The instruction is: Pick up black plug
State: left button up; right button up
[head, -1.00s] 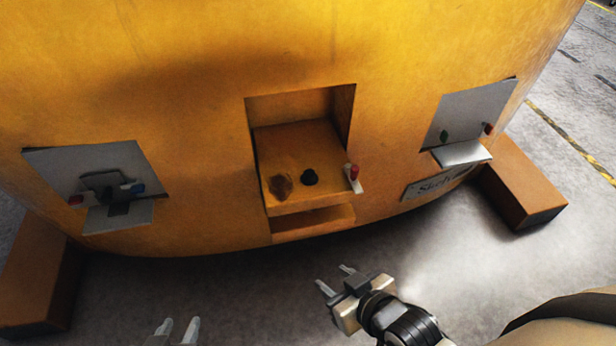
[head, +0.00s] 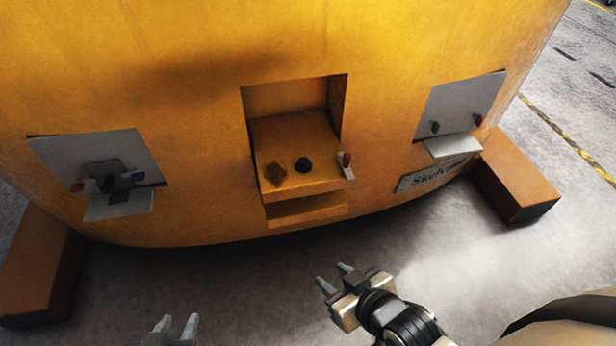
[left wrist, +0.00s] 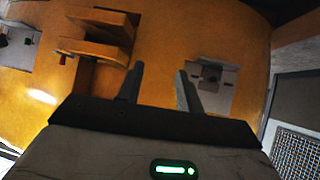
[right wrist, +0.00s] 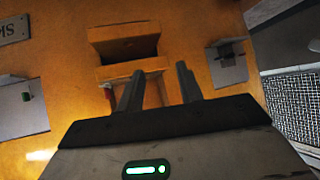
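I cannot make out the plug in either wrist view.
A red-topped piece (head: 346,164) stands at the shelf's right edge. A grey left panel (head: 57,153) carries a dark fixture (head: 108,178) with red and blue ends. A grey right panel (head: 463,100) has green and red knobs. Orange blocks flank the casting; the floor before it is clear.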

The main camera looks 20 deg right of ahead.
aim_at(303, 166)
jog(key=k, duration=0.35)
jog(key=z, duration=1.35)
jog(key=i, duration=0.95)
jog(key=u, duration=0.3)
